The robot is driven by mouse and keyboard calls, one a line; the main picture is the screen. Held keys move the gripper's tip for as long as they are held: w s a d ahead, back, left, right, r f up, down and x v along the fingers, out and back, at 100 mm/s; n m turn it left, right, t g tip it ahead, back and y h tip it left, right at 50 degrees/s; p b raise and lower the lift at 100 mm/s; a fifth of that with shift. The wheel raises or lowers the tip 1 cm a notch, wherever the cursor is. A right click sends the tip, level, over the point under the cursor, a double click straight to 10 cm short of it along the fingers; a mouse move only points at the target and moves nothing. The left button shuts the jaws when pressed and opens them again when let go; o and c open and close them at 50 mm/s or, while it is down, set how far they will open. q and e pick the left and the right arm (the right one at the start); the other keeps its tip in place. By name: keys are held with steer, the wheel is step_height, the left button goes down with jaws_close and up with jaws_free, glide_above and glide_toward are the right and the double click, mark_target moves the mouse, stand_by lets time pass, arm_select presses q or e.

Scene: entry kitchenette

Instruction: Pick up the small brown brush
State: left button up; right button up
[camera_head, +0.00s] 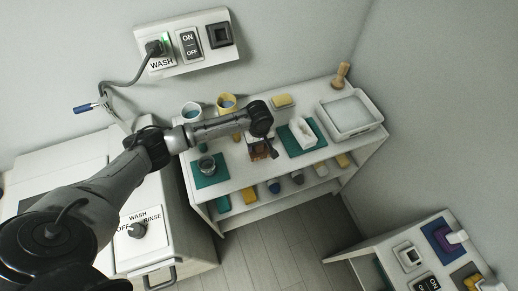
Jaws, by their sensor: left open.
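My left arm comes in from the lower left and reaches over the white shelf unit (235,178). My left gripper (266,149) points down over the middle of the top shelf and is open. Just under and beside it is a small brown and white item (256,153), partly hidden by the gripper; I cannot tell whether it is the brush or whether they touch. A light-brown, wooden-looking upright item (341,76) with a knobbed top stands at the back right corner, well apart from the gripper; it may be a brush too. My right gripper is not in view.
A white block (302,131) on another green mat and a white tray (350,114) are to the right. A washer (150,238) stands left; a small stand (410,256) is lower right.

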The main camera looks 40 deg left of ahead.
arm_select(q)
steer(key=shift+f, duration=0.25)
steer(key=shift+c, duration=0.2)
steer(key=c, duration=1)
steer(key=shift+r, duration=0.1)
steer(key=shift+r, duration=0.5)
step_height(320, 180, up, 3)
steer(key=shift+f, duration=0.15)
steer(key=s+d+r+b, duration=0.1)
steer(key=s+d+r, duration=0.4)
steer(key=d, duration=0.5)
step_height(320, 180, up, 2)
steer(key=shift+d+r, duration=0.1)
steer(key=shift+d, duration=0.15)
